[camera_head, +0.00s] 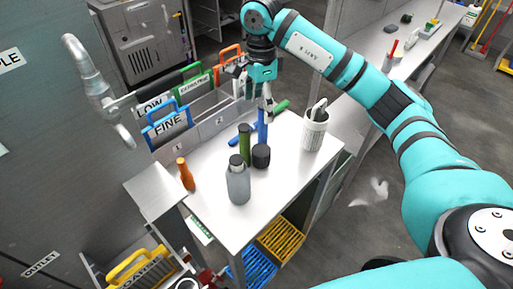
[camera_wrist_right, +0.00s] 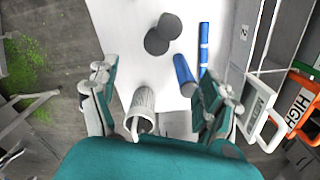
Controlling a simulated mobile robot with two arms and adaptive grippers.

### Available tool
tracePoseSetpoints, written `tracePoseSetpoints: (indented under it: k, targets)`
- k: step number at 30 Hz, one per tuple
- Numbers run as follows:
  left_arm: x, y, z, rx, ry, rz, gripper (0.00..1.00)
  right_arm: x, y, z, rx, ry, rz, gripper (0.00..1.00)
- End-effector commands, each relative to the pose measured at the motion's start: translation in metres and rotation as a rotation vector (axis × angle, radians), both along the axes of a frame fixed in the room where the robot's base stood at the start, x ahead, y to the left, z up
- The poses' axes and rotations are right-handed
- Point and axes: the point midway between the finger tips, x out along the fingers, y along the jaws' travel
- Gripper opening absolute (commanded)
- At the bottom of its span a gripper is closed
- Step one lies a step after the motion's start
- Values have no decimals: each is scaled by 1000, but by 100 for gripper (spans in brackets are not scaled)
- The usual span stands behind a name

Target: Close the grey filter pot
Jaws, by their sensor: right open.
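A grey bottle-shaped pot (camera_head: 239,187) with a dark cap stands upright near the front of the white worktop (camera_head: 215,215). A short dark grey cylinder (camera_head: 261,156) stands just behind it; I cannot tell which is the filter pot. A dark cylinder (camera_wrist_right: 163,36) also shows in the right wrist view, beyond the fingertips. My right gripper (camera_head: 267,92) is open above the back of the worktop, behind these vessels and near a blue tube. In the right wrist view its fingers (camera_wrist_right: 163,85) are wide apart with nothing gripped. My left gripper is not in view.
A green bottle (camera_head: 245,140), an orange bottle (camera_head: 187,174) and a white ribbed cup (camera_head: 314,133) holding tools share the worktop. Labelled bins with handles (camera_head: 170,125) line the left. The front right worktop is clear.

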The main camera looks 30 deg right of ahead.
Motion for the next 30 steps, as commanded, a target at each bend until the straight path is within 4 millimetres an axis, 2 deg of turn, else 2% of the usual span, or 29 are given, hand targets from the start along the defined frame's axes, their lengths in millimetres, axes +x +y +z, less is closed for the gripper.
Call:
tracePoseSetpoints:
  k: [6, 10, 14, 21, 25, 30]
  targets:
    - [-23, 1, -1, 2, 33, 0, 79, 0, 0, -1, 1, 1, 0, 81]
    - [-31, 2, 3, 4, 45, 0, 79, -1, 0, -15, 1, 6, 0, 81]
    - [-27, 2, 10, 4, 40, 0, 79, -2, 0, -42, 1, 7, -1, 81]
    - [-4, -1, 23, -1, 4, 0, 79, -2, 0, -92, 1, 5, -1, 81]
    - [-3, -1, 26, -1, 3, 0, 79, -1, 0, -109, 1, 2, 0, 81]
    - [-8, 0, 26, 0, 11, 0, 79, -1, 0, -116, 0, 0, 0, 81]
